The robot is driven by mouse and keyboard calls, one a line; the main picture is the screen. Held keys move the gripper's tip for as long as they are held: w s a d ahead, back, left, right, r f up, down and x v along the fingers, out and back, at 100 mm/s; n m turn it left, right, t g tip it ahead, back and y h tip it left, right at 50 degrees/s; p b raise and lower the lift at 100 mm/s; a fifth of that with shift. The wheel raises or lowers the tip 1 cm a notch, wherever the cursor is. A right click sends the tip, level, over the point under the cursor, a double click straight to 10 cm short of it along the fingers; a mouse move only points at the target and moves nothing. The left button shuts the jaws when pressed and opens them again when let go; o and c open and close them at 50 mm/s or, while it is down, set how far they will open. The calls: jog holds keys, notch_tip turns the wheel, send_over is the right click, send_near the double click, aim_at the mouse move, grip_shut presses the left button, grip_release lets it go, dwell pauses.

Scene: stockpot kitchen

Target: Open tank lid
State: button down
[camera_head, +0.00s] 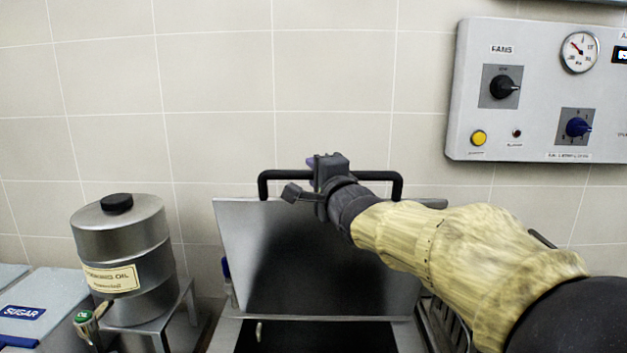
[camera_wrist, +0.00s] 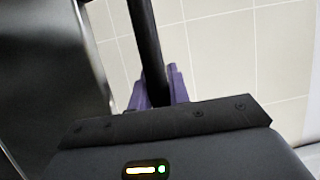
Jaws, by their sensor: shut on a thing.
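The tank lid (camera_head: 290,255) is a steel plate that stands raised, tilted up at the back of the tank (camera_head: 250,335). The tank's dark opening shows below it. A black bar handle (camera_head: 272,177) runs along the lid's top edge. My gripper (camera_head: 322,170) is at the middle of this handle and shut on it. In the wrist view the black handle bar (camera_wrist: 146,45) runs between the purple fingers of my gripper (camera_wrist: 158,88). The steel lid (camera_wrist: 55,65) fills the left of that view. My arm hides part of the lid's right side.
A steel cooking oil canister (camera_head: 125,255) stands on a metal stand at the left. A sugar bin (camera_head: 35,310) is at the lower left. A control panel (camera_head: 535,125) with knobs and a gauge hangs on the tiled wall at the upper right.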

jog(key=shift+s+f, duration=0.3)
jog(key=shift+s, duration=0.25)
